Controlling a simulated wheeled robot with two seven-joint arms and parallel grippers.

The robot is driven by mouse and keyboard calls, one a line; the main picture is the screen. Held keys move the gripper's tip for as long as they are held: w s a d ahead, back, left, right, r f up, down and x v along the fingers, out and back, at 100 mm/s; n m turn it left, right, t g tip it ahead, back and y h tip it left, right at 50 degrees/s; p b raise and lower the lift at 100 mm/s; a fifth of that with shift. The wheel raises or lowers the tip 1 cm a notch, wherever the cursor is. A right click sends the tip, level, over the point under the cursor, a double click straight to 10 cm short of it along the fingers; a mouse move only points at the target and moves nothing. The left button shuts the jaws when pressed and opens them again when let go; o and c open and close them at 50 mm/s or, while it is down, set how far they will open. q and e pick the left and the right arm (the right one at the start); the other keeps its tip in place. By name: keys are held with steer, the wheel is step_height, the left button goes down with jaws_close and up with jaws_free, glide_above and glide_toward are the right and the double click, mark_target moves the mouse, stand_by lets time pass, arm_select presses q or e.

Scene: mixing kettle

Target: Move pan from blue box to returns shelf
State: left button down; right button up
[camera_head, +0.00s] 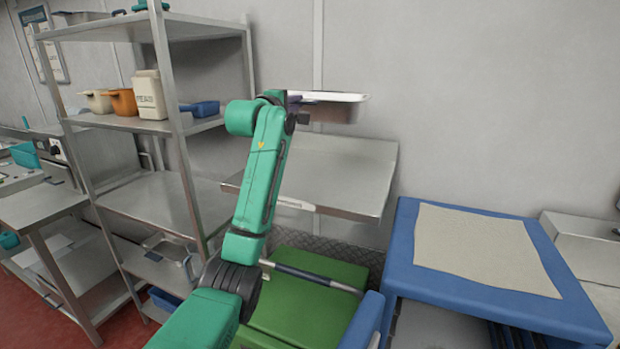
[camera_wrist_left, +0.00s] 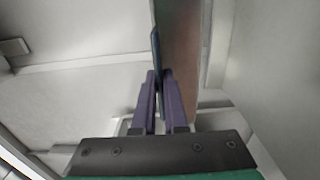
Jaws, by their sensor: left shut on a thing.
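A shallow metal pan (camera_head: 340,107) is up in the air in front of the wall, above the metal wall shelf (camera_head: 345,180), which has a small white label on its front edge. I take this as the returns shelf, but the label is too small to read. My left gripper (camera_head: 296,101) is shut on the pan's left edge. The pan is apart from the shelf. My right gripper is not in view.
A metal rack (camera_head: 165,125) at left holds an orange pot (camera_head: 122,102), a PEAS container (camera_head: 148,94) and a blue container (camera_head: 201,108). A blue stand (camera_head: 400,270) with a beige top sheet (camera_head: 480,245) is at right. A green box (camera_head: 310,310) is below. The wall shelf's visible top is bare.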

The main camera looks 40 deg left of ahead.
arm_select(q)
steer(key=f+p, duration=0.1)
steer(key=f, duration=0.5)
steer(key=f+p, duration=0.1)
steer(key=f, duration=0.4)
steer(key=f+p, duration=0.1)
steer(key=f, duration=0.5)
steer(key=shift+s+d+f, duration=0.15)
steer(key=shift+s+f, duration=0.2)
steer(key=shift+f, duration=0.25)
steer(key=shift+w+f, duration=0.1)
steer(key=c, duration=1.4)
jaws_free()
steer(key=shift+f, duration=0.2)
steer(key=o, duration=0.4)
steer(key=shift+o, duration=0.2)
steer(key=shift+r, duration=0.15)
